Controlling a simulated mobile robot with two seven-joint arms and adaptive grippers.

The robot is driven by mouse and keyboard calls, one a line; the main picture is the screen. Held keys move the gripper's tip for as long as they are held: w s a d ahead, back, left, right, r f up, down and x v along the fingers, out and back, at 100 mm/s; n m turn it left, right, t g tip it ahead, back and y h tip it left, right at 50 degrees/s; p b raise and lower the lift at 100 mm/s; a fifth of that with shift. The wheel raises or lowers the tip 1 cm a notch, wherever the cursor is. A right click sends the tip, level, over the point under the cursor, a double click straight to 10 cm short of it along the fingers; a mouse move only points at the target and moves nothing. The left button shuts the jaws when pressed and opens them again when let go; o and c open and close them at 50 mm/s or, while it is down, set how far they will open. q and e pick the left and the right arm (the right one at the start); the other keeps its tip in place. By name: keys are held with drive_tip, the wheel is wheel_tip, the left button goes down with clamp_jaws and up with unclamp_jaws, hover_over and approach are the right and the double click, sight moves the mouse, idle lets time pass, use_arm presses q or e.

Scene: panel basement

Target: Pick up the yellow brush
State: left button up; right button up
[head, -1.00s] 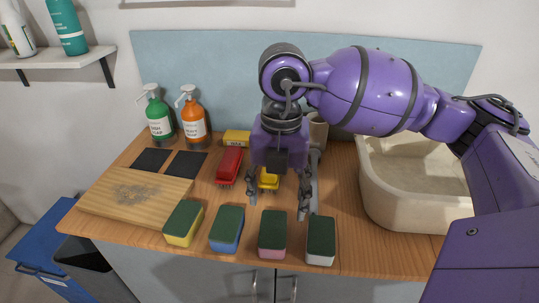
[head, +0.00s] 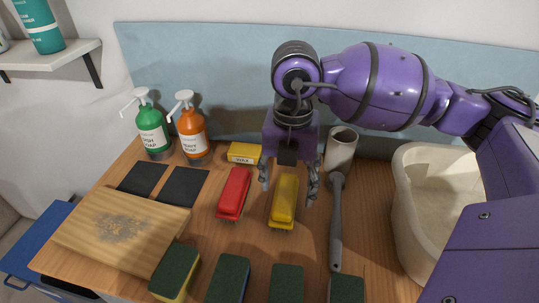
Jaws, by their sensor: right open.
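The yellow brush (head: 284,203) lies on the wooden counter, right of the middle of the head view. My right gripper (head: 288,197) is open, with one finger to the left of the brush's far end and the other to its right. The gripper's palm is above and behind the brush's far end. I cannot tell how high the fingertips are above the counter, and no contact with the brush shows. My left gripper is not in view.
A red brush (head: 234,193) lies just left of the yellow one. A grey long-handled tool (head: 337,225) lies close on the right, by a beige cup (head: 341,150). A yellow wax box (head: 244,153) is behind. Several sponges (head: 228,279) line the front. A sink (head: 420,210) is at right.

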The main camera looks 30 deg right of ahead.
sight(285, 192)
drive_tip(key=f, duration=0.4)
drive_tip(key=shift+w+f, duration=0.1)
drive_tip(key=shift+w, duration=0.2)
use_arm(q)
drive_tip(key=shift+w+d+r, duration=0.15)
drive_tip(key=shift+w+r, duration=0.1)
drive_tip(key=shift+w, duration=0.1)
use_arm(e)
drive_tip(key=c, duration=1.3)
